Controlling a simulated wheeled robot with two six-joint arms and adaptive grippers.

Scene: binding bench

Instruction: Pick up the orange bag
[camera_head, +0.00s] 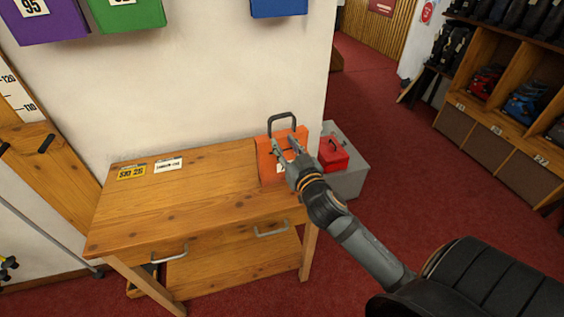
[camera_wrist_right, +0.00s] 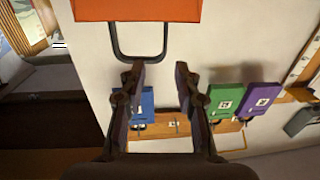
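The orange bag (camera_head: 265,165) stands upright at the right end of the wooden bench (camera_head: 215,190), its dark loop handle (camera_head: 281,116) on top. My right gripper (camera_head: 286,147) is in front of the bag, below the handle's top in the picture, and hides part of the bag's face. In the right wrist view, which looks upside down, the orange bag (camera_wrist_right: 137,10) is at the top edge with its handle (camera_wrist_right: 138,58) hanging toward my fingertips (camera_wrist_right: 158,70). The fingers are apart, with nothing held between them. Whether they touch the handle cannot be told. My left gripper is out of view.
A red box (camera_head: 333,154) sits on a grey box (camera_head: 352,178) right of the bench. Two labels, yellow (camera_head: 131,172) and white (camera_head: 168,165), lie at the bench's back left. The middle of the bench top is clear. Wooden shelves (camera_head: 500,110) stand far right.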

